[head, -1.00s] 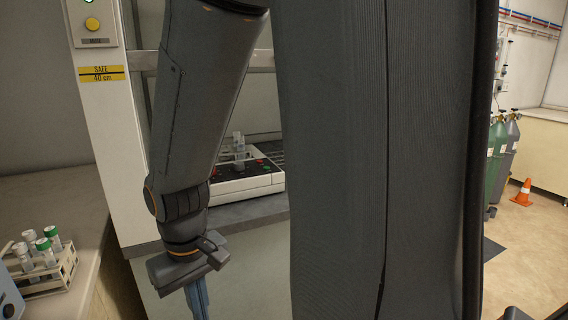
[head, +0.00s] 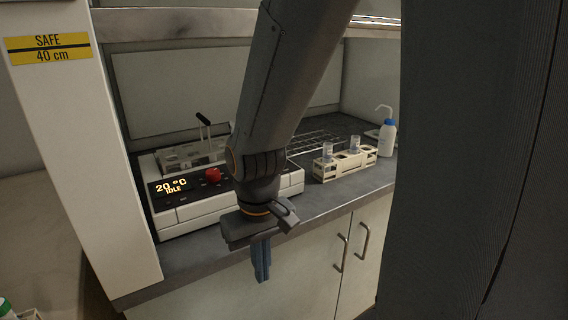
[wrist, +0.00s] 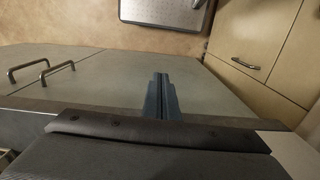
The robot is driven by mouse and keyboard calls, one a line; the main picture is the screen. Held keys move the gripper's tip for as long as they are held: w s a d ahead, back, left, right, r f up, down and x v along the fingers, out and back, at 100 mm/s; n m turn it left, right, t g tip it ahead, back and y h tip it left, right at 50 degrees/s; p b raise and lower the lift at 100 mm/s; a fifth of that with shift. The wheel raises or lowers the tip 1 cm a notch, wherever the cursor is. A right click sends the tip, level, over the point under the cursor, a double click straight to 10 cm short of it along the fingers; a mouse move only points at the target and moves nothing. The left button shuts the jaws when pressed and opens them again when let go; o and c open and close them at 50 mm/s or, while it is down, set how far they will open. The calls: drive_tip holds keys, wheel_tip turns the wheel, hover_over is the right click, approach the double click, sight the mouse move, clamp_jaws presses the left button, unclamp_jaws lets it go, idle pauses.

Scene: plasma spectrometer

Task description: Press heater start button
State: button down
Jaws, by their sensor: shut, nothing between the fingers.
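The heater (head: 185,222) is a white box on the fume hood bench in the head view. Its dark front panel has a lit display (head: 172,187) reading "20 °C IDLE" and a red knob or button (head: 213,175). My arm hides the right part of the panel, and I cannot pick out the start button. My gripper (head: 261,275) points down in front of the bench edge, below the heater front and apart from it. Its blue fingers are shut and empty. They also show in the wrist view (wrist: 162,82), over the cabinet doors; the heater is out of that view.
A beige rack (head: 345,163) with vials and a wash bottle (head: 387,137) stand right of the heater. A white hood post (head: 85,130) with a yellow "SAFE 40 cm" label (head: 48,48) stands at left. Cabinet handles (head: 363,240) stick out below the bench.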

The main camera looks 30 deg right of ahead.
drive_tip(key=w+d+r+m+t+p, duration=0.1)
drive_tip(key=w+r+t+p, duration=0.1)
drive_tip(key=w+r+p, duration=0.35)
drive_tip(key=w+r+m+t+p, duration=0.2)
drive_tip(key=w+r+p, duration=0.1)
drive_tip(key=r+p, duration=0.4)
drive_tip(key=w+d+r+m+t+h, duration=0.1)
drive_tip(key=w+d+r+m+t, duration=0.1)
drive_tip(key=w+d+r+m, duration=0.3)
drive_tip(key=w+d+r+m+t+h+b, duration=0.1)
drive_tip(key=w+d+r+m, duration=0.3)
drive_tip(key=w+d, duration=0.4)
drive_tip(key=d+m+t+h, duration=0.1)
drive_tip(key=d, duration=0.2)
drive_tip(key=shift+r+m+h, duration=0.3)
drive_tip(key=shift+r, duration=0.1)
drive_tip(key=shift+f+t+b, duration=0.15)
drive_tip(key=shift+t+b, duration=0.15)
wheel_tip(320, 180, down, 8)
drive_tip(key=b, duration=0.9)
drive_tip(key=shift+f, duration=0.25)
